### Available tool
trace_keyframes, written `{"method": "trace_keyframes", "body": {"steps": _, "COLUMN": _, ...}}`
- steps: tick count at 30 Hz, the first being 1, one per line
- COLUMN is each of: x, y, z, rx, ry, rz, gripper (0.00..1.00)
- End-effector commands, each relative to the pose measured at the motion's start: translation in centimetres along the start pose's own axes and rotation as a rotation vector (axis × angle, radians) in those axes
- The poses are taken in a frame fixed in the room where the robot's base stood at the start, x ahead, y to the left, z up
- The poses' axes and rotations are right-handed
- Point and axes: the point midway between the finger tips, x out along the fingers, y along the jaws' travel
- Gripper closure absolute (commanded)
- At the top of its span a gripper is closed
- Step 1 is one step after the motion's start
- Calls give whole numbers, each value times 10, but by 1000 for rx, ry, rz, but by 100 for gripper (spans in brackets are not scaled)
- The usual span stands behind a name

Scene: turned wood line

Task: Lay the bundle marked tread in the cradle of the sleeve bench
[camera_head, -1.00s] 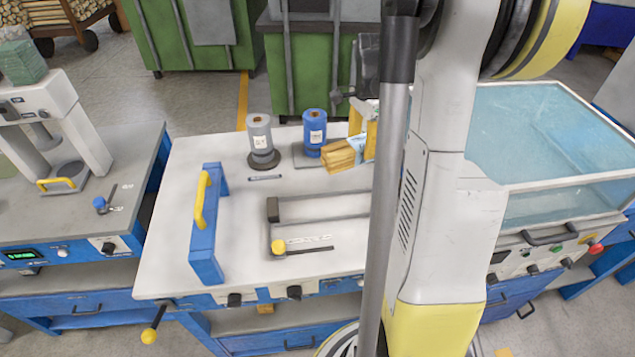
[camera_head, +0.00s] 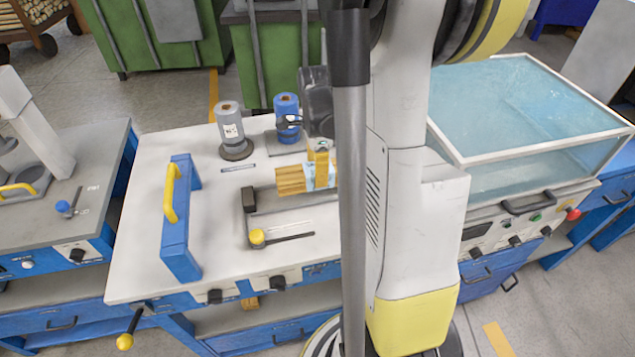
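A bundle of light wooden sticks (camera_head: 291,180) with a pale blue-and-white wrap hangs or rests above the back of the grey cradle (camera_head: 290,220) on the sleeve bench (camera_head: 140,250). The print on its wrap is too small to read. My gripper (camera_head: 320,172) has a yellow finger against the wrapped part and appears shut on the bundle. My arm hides the bundle's right side and the cradle's right end. The cradle has a dark end block on its left. I cannot tell whether the bundle touches it.
A grey canister (camera_head: 230,125) and a blue canister (camera_head: 287,112) stand behind the cradle. A blue frame with a yellow handle (camera_head: 170,192) stands to its left. A yellow-knobbed lever (camera_head: 257,237) lies in front. A water tank (camera_head: 535,110) is at right.

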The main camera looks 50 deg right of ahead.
Motion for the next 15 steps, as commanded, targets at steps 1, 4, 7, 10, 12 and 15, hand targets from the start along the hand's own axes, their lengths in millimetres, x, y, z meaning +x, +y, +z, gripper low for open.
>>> {"method": "trace_keyframes", "body": {"steps": 1, "x": 10, "y": 0, "z": 0, "rx": 0, "ry": 0, "rz": 0, "gripper": 92}}
{"method": "trace_keyframes", "body": {"steps": 4, "x": 27, "y": -1, "z": 0, "rx": 0, "ry": 0, "rz": 0, "gripper": 92}}
{"method": "trace_keyframes", "body": {"steps": 7, "x": 35, "y": 0, "z": 0, "rx": 0, "ry": 0, "rz": 0, "gripper": 92}}
{"method": "trace_keyframes", "body": {"steps": 10, "x": 33, "y": 0, "z": 0, "rx": 0, "ry": 0, "rz": 0, "gripper": 92}}
{"method": "trace_keyframes", "body": {"steps": 12, "x": 33, "y": 0, "z": 0, "rx": -1, "ry": 0, "rz": 0, "gripper": 92}}
{"method": "trace_keyframes", "body": {"steps": 15, "x": 34, "y": 0, "z": 0, "rx": -1, "ry": 0, "rz": 0, "gripper": 92}}
